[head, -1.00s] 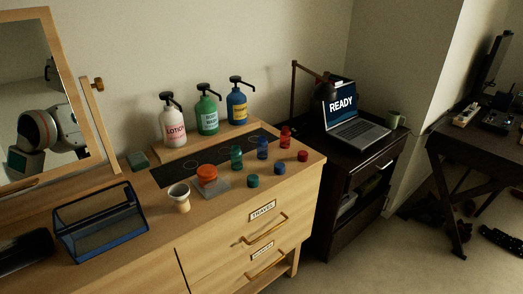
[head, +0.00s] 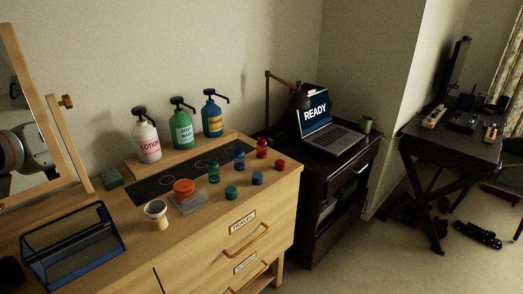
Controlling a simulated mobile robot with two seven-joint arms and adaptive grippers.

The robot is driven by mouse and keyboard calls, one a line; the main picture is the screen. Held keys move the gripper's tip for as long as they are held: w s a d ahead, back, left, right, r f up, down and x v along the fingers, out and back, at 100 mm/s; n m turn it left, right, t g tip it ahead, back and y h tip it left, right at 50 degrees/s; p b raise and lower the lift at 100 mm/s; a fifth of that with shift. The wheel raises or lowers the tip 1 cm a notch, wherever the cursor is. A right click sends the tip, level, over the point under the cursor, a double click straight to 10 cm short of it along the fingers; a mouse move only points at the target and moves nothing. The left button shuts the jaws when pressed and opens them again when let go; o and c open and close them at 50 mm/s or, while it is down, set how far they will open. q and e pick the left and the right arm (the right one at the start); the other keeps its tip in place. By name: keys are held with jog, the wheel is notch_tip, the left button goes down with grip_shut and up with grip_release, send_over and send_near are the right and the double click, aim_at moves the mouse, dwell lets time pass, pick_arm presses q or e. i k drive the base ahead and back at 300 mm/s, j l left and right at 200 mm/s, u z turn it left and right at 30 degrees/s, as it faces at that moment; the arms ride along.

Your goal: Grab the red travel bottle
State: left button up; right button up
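The red travel bottle (head: 262,148) stands upright at the right end of the dresser top, at the right end of a row with the blue bottle (head: 239,158) and the green bottle (head: 213,172). A red cap (head: 280,164) lies on the wood just in front of it and to its right. Neither of my grippers is in the head view. Part of my own body shows only as a reflection in the mirror (head: 22,150).
Pump bottles of lotion (head: 146,136), body wash (head: 181,126) and a blue one (head: 212,115) stand behind. A cup (head: 156,212), an orange-lidded jar (head: 184,190) and a blue-framed caddy (head: 73,250) stand left. A laptop (head: 330,128) sits on the dark cabinet.

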aim_at(262, 144)
jog(key=i+l+u, duration=0.1)
jog(key=l, duration=0.25)
jog(key=i+l+u, duration=0.1)
jog(key=l, duration=0.3)
jog(key=i+l+u, duration=0.1)
jog(key=i+l, duration=0.15)
jog(key=i+l+u, duration=0.1)
jog(key=l, duration=0.4)
